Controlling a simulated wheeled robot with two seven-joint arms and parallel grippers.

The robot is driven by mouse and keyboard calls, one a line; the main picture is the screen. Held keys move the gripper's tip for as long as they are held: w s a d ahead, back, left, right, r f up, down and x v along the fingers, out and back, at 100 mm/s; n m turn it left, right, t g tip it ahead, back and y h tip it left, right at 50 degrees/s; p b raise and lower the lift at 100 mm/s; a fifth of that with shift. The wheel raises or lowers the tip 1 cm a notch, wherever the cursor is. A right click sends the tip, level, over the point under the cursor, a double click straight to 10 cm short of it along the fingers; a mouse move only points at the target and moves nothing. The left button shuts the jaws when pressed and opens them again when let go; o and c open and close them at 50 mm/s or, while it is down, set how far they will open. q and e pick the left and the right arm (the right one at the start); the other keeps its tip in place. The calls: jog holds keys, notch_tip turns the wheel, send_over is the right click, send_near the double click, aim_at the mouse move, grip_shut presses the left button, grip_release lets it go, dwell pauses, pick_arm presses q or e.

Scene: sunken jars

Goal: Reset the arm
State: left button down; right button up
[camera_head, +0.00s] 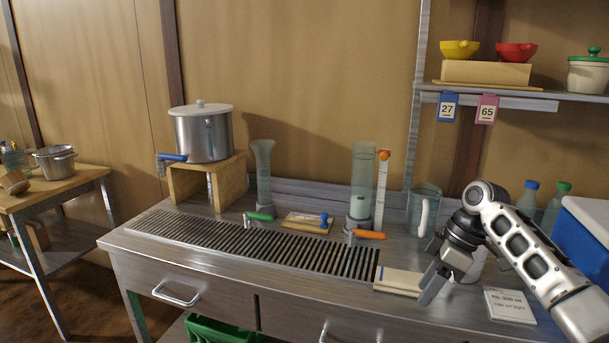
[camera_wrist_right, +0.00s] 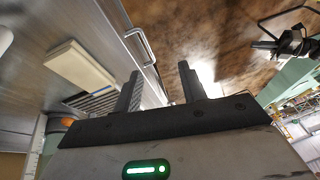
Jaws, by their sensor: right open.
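My right arm comes in from the right in the head view. Its gripper (camera_head: 432,290) hangs over the front right of the metal counter (camera_head: 135,238), its fingers in front of the right end of a pale folded cloth or board (camera_head: 397,281). In the right wrist view the two dark fingers (camera_wrist_right: 160,85) stand apart with nothing between them. The pale piece (camera_wrist_right: 78,65) lies left of the fingers there. My left gripper does not show in the head view.
A white-handled jug (camera_head: 423,215) stands behind my right gripper. A label card (camera_head: 510,305) and a blue box (camera_head: 590,230) are to the right. Two glass cylinders with green (camera_head: 260,216) and orange (camera_head: 368,235) taps stand by the drain grate. A shelf (camera_head: 530,92) hangs above.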

jog(key=s+a+f+m+t, duration=0.1)
jog(key=s+a+f, duration=0.2)
jog(key=f, duration=0.4)
jog(key=s+a+f+m+t, duration=0.2)
jog(key=s+a+f, duration=0.1)
jog(key=f, duration=0.4)
jog(key=s+a+f+m+t, duration=0.1)
jog(key=s+a+f, duration=0.25)
jog(key=f, duration=0.35)
jog(key=s+a+f+m+t, duration=0.1)
jog(key=s+f+m+t, duration=0.2)
jog(key=s, duration=0.7)
jog(key=s+d+r+m+t+h, duration=0.1)
jog(key=s+r+m+t, duration=0.2)
jog(key=s, duration=0.5)
jog(key=shift+s+d+r+m+t+h, duration=0.15)
jog(key=shift+d+r+m+t+h, duration=0.15)
jog(key=shift+r, duration=0.3)
